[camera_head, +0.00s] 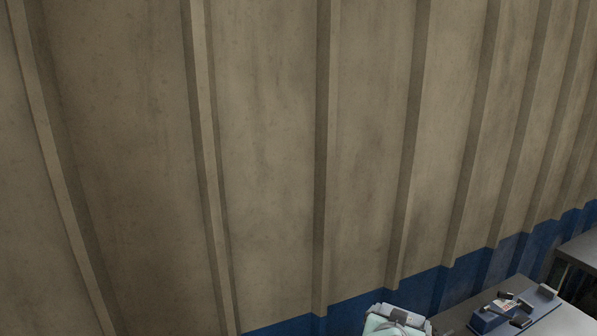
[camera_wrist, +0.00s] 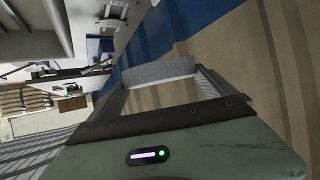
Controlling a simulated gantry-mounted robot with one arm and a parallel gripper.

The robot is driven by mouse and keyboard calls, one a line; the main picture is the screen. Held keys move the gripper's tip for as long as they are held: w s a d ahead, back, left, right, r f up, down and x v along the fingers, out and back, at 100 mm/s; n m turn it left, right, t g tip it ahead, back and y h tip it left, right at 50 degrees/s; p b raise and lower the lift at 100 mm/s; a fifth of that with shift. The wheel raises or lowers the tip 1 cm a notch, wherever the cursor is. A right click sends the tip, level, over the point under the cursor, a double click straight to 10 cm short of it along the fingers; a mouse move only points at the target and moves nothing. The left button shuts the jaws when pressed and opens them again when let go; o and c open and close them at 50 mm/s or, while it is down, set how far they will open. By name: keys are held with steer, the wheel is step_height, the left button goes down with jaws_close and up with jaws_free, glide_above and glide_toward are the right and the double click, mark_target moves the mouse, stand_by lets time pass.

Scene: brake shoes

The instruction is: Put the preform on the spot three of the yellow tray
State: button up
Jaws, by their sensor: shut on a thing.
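My gripper (camera_wrist: 161,80) is in the wrist view, its two dark fingers reaching up from the green housing. It is shut on a grey, slightly curved block, the preform (camera_wrist: 158,69), which spans between the fingertips. The preform is held clear, with the wall and floor area behind it. I cannot make out the yellow tray or its spot three in either view. In the head view, a pale green and grey part at the bottom edge looks like part of my arm.
In the head view, a blue fixture with dark parts (camera_head: 515,308) sits on a grey table (camera_head: 568,322) at the lower right. A ribbed beige wall (camera_head: 270,150) with a blue base fills the rest. The wrist view shows tilted furniture and shelving at left, too small to identify.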

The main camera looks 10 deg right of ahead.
steer(key=w+a+f+n+t+y+p, duration=0.15)
steer(key=a+n+y, duration=0.25)
steer(key=a, duration=1.4)
steer(key=w+a+n+t+y, duration=0.2)
steer(key=a+n+y, duration=0.25)
steer(key=a, duration=1.35)
steer(key=s+r+p, duration=0.3)
steer(key=r+p, duration=0.5)
steer(key=p, duration=0.7)
steer(key=s+r+p, duration=0.4)
steer(key=r+p, duration=0.4)
steer(key=p, duration=0.7)
steer(key=shift+r+p, duration=0.25)
steer(key=shift+p, duration=0.15)
steer(key=shift+f, duration=0.15)
